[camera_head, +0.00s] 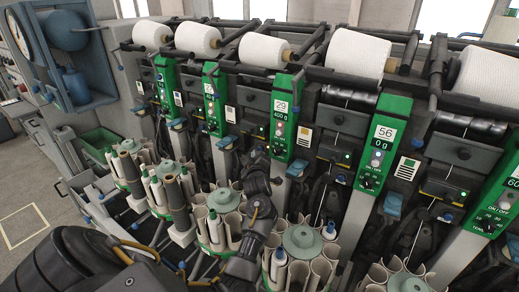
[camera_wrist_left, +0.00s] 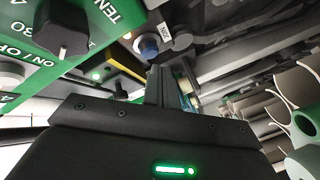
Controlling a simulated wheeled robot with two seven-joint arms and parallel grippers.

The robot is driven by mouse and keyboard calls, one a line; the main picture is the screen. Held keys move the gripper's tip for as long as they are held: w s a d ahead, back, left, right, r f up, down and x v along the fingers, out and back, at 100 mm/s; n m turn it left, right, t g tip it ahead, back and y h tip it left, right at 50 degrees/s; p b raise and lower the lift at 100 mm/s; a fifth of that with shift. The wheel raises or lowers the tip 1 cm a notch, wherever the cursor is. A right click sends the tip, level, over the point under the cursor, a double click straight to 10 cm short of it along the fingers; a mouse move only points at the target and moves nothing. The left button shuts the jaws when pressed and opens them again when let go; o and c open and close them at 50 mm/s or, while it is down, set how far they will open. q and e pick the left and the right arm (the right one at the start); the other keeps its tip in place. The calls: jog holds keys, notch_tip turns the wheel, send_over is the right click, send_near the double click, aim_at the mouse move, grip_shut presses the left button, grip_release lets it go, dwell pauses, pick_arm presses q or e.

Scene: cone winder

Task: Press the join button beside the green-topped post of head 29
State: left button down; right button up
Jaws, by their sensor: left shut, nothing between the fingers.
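The green-topped post of head 29 (camera_head: 283,118) stands at the middle of the head view, its display reading 29 and 400 g. My left gripper (camera_head: 257,158) is just left of its lower green part. In the left wrist view my left gripper (camera_wrist_left: 159,84) is shut and empty, its fingers pointing toward a blue join button (camera_wrist_left: 148,46) with a white label next to it. The fingertips are very close to the button; I cannot tell whether they touch. A green panel with a black knob (camera_wrist_left: 62,28) fills the upper left there. My right gripper is out of view.
The post of head 56 (camera_head: 383,135) stands to the right. White yarn cones (camera_head: 264,50) lie along the top. Round holders with white tubes (camera_head: 302,240) stand below. Dark machine parts closely surround my left gripper.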

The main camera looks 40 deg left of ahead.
pick_arm(q)
jog(key=shift+s, duration=0.1)
jog(key=s+p, duration=0.2)
jog(key=s, duration=0.2)
jog(key=shift+s+d+p, duration=0.25)
jog(key=shift+s+p, duration=0.15)
dwell(0.9)
